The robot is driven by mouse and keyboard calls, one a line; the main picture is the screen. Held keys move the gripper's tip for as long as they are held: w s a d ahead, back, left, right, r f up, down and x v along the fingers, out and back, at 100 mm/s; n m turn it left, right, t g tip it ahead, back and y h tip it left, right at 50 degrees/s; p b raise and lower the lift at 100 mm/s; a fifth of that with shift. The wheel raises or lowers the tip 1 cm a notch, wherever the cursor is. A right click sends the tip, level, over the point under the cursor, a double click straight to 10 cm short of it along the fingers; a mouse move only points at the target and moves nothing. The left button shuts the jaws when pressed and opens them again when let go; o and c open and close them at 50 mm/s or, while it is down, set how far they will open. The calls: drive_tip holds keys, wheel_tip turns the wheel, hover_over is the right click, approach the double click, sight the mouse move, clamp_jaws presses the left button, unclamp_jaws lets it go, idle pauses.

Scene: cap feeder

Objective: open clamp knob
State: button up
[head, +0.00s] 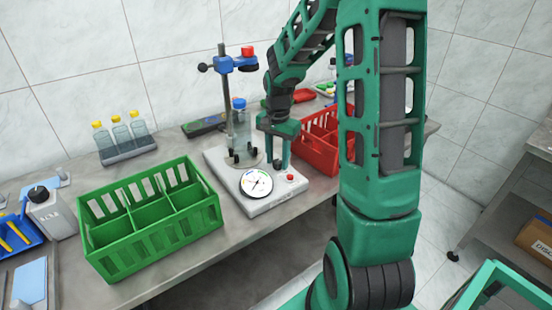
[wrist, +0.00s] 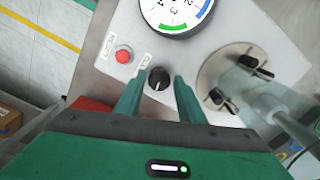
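A small round black knob (wrist: 159,79) with a white mark sits on the white base plate (wrist: 105,50). A small label lies beside it, too small to read for sure. In the wrist view my gripper (wrist: 157,82) is open, with one finger on each side of this knob. A narrow gap seems to show on both sides; contact cannot be told. In the head view my gripper (head: 277,163) points down over the right part of the base, and the knob is hidden there. Black wing-shaped clamps (wrist: 248,61) stand on a round plate to the right in the wrist view.
A red button (wrist: 123,56) and a round gauge (head: 256,183) are close by on the base. A clear cylinder (head: 240,128) and a stand with a blue holder (head: 226,64) rise behind. A green crate (head: 150,235) is left; a red crate (head: 318,155) is close right.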

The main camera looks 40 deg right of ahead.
drive_tip(key=c, duration=0.6)
drive_tip(key=shift+c, duration=0.2)
drive_tip(key=shift+n, duration=0.3)
drive_tip(key=n, duration=0.3)
drive_tip(key=shift+w+r+n, duration=0.1)
drive_tip(key=shift+n, duration=0.2)
drive_tip(key=n, duration=0.3)
drive_tip(key=shift+n, duration=0.3)
drive_tip(key=n, duration=0.3)
drive_tip(key=shift+n, duration=0.3)
drive_tip(key=shift+w+n, duration=0.1)
drive_tip(key=shift+n, duration=1.9)
